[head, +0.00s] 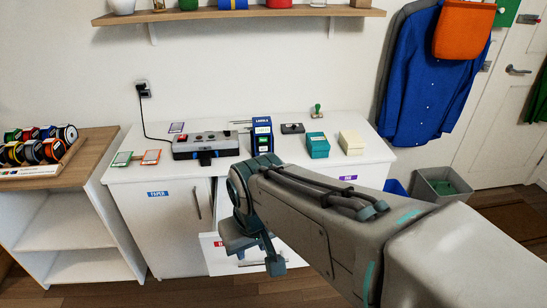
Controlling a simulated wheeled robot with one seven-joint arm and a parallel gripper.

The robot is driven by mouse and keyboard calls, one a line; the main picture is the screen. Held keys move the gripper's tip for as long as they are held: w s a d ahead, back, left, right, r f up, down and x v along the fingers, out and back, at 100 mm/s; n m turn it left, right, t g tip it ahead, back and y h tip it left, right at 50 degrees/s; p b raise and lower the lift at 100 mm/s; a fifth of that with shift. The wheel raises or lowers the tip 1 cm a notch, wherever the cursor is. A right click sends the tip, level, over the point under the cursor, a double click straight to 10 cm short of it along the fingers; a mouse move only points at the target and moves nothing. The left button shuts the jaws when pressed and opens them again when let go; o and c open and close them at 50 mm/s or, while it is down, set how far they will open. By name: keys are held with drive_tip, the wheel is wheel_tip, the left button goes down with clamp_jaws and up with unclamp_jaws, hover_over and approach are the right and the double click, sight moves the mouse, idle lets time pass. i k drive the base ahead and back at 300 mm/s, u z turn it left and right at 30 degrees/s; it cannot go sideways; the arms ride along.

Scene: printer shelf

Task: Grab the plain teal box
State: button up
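The plain teal box (317,145) sits on the white cabinet top, right of the middle, between a blue box and a cream box. My gripper (257,254) hangs in front of the cabinet, lower than the top and nearer to me, to the left of the teal box. Its fingers look spread apart, with nothing seen between them. My arm reaches in from the lower right and hides part of the cabinet front. The teal box is clear of the arm.
A blue labelled box (262,134) stands left of the teal box, and a cream box (351,142) right of it. A dark cassette-like item (292,128) and a green-handled stamp (317,110) lie behind. A grey label machine (206,145) is further left. A drawer (219,262) appears pulled out below.

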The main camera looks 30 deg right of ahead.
sight(317, 149)
drive_tip(key=z, duration=0.45)
drive_tip(key=k, duration=0.55)
drive_tip(key=z, duration=0.9)
drive_tip(key=i, duration=1.7)
drive_tip(key=u, duration=0.65)
